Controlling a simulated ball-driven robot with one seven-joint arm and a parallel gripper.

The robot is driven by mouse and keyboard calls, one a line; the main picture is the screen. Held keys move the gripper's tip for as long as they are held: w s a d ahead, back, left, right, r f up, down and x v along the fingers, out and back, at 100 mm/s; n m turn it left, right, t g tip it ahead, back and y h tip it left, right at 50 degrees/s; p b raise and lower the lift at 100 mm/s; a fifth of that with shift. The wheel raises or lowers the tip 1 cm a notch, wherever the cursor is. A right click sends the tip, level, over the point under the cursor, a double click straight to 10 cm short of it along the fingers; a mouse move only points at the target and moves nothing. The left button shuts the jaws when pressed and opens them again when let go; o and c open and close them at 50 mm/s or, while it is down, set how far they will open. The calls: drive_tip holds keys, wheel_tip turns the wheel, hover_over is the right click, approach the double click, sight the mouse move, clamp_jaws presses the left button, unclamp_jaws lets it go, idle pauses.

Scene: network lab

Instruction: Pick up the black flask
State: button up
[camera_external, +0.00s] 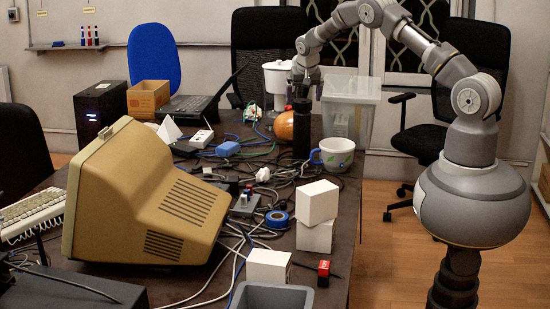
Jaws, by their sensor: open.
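The black flask (301,130) stands upright on the dark table, between an orange round object and a white cup. My gripper (304,92) hangs from my arm just above the flask's top, pointing down. Its jaws are open. The dark fingers overlap the dark flask top in the picture, so I cannot tell whether they are around it or touch it.
A white cup (333,153) stands close to the flask on the right, and an orange round object (284,126) on the left. A clear plastic bin (350,105) and a white pitcher (277,80) stand behind. White boxes (316,203), cables and an old monitor (150,200) crowd the front.

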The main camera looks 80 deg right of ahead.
sight(303, 101)
drive_tip(key=b+x, duration=0.1)
drive_tip(key=x, duration=0.3)
drive_tip(key=shift+f, duration=0.3)
drive_tip(key=shift+a+r, duration=0.1)
drive_tip(key=shift+c, duration=0.5)
clamp_jaws()
